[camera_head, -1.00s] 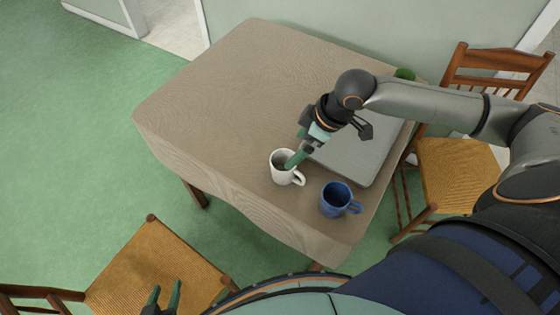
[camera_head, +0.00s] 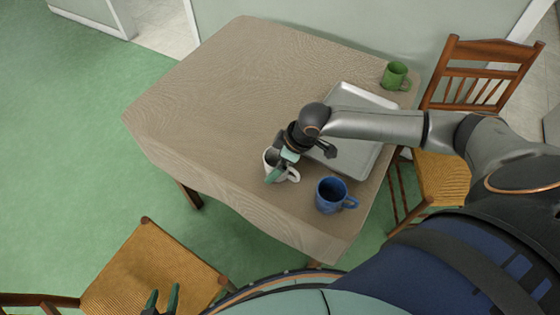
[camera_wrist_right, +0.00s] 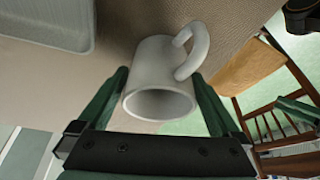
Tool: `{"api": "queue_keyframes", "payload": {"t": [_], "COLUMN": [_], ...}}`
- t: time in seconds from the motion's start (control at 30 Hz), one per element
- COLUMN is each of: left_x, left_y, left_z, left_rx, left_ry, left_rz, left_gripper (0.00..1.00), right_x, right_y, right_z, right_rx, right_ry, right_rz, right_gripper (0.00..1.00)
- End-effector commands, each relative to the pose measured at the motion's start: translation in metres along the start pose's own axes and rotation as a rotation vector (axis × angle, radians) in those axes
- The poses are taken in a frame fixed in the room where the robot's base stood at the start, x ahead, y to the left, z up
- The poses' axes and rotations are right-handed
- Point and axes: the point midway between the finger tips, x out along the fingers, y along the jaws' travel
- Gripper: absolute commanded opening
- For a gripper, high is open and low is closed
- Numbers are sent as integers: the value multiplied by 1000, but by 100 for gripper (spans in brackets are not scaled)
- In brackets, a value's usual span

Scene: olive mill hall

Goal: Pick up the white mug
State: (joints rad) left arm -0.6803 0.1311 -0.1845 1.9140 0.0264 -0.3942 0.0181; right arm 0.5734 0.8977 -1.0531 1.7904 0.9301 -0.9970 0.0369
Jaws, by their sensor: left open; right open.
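The white mug (camera_head: 292,175) stands on the cloth-covered table near its front edge, partly hidden by my right gripper in the head view. In the right wrist view the white mug (camera_wrist_right: 155,65) lies between the two green fingers, with its opening facing the camera and its handle at upper right. My right gripper (camera_wrist_right: 160,78) is open, one finger on each side of the mug; I cannot tell whether either touches it. My left gripper (camera_head: 163,294) is open and empty at the bottom of the head view, away from the table.
A blue mug (camera_head: 331,196) stands close to the right of the white mug. A grey tray (camera_head: 358,160) lies behind them, and a green mug (camera_head: 395,75) stands at the back right corner. The left of the table (camera_head: 215,100) is clear. Wooden chairs stand at front left and right.

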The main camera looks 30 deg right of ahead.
Motion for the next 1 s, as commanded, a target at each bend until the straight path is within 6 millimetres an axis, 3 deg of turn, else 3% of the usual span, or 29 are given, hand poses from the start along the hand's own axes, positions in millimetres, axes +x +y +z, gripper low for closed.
{"api": "queue_keyframes", "payload": {"t": [0.27, 1.0], "left_x": [0, 0], "left_y": [0, 0], "left_z": [0, 0], "left_rx": [0, 0], "left_ry": [0, 1], "left_rz": [0, -1], "left_gripper": [50, 50], "right_x": [4, 4], "right_y": [0, 0], "right_z": [0, 0], "right_rx": [-2, -1], "right_ry": [1, 0], "right_rz": [1, 1], "right_gripper": [100, 18]}}
